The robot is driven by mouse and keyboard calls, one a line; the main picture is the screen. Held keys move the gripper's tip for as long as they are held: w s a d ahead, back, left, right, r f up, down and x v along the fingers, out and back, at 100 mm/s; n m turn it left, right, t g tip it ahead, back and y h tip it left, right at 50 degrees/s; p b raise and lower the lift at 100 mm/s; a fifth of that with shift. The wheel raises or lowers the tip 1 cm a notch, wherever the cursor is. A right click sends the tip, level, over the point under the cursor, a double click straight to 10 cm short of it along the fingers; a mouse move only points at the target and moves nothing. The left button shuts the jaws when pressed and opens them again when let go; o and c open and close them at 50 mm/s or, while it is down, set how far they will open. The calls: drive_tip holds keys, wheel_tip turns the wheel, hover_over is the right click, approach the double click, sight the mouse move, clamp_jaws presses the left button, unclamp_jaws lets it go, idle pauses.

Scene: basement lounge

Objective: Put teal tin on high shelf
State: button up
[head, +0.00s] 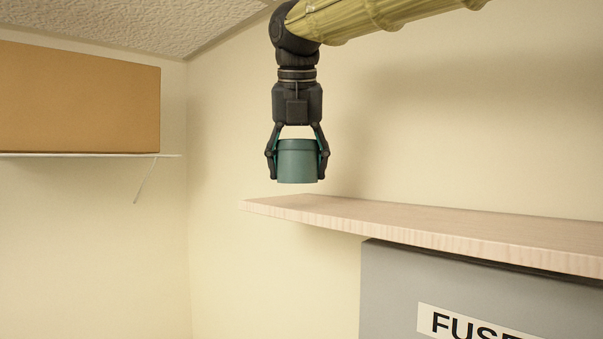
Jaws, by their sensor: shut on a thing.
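My gripper (297,155) points straight down and is shut on the teal tin (297,165), with one finger on each side of it. The tin is a short upright cylinder with a lid band near its top. It hangs in the air, a little above the left end of the high shelf (420,230) in the picture. The shelf is pale wood and its visible top is bare. A gap shows between the tin's bottom and the shelf. I cannot tell exactly how far the tin is in front of or over the shelf.
A grey fuse box (400,300) with a label sits under the shelf. On the left, a brown box (80,97) stands on a thin white shelf (90,155). The textured ceiling (150,22) is close above. The wood shelf has free room to the right.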

drive_tip(key=w, duration=0.2)
drive_tip(key=w+p, duration=0.1)
drive_tip(key=w, duration=0.1)
drive_tip(key=shift+d+f, duration=0.15)
drive_tip(key=shift+f, duration=0.05)
drive_tip(key=shift+w+d+p, duration=0.1)
drive_tip(key=shift+w+p, duration=0.4)
drive_tip(key=shift+p, duration=0.15)
wheel_tip(320, 180, down, 2)
drive_tip(key=shift+w+f+p, duration=0.15)
drive_tip(key=shift+f+p, duration=0.1)
drive_tip(key=shift+p, duration=0.35)
drive_tip(key=shift+f, duration=0.55)
drive_tip(key=shift+f, duration=0.1)
drive_tip(key=o, duration=1.1)
